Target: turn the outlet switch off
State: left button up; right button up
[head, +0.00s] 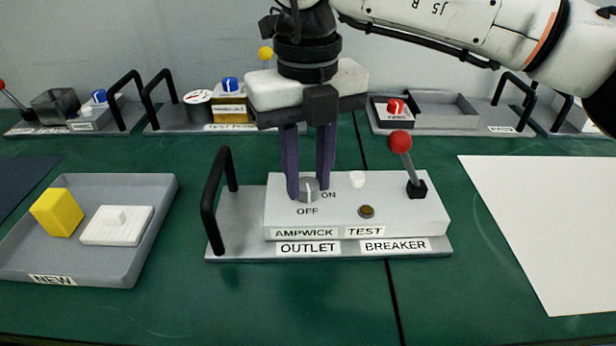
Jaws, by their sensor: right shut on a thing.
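The outlet switch is a small grey knob (309,190) on the left of a white panel box (330,224). The label ON is at its right and OFF is below it. My right gripper (310,188) comes down from above with its purple fingers shut on the knob, one on each side. The fingers hide part of the knob, and I cannot tell for certain which label it points to. My left gripper is not in view.
On the same box are a white button (357,179), a brown button (367,211) and a red-balled lever (401,143). A black handle (213,200) stands at left. A grey NEW tray (160,190) and white sheet (550,220) flank it. More modules stand behind.

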aim_at(307, 185)
jog(key=shift+m, duration=0.7)
jog(key=shift+r, duration=0.1)
jog(key=o, duration=1.1)
notch_tip(307, 185, up, 10)
jog(key=shift+r, duration=0.15)
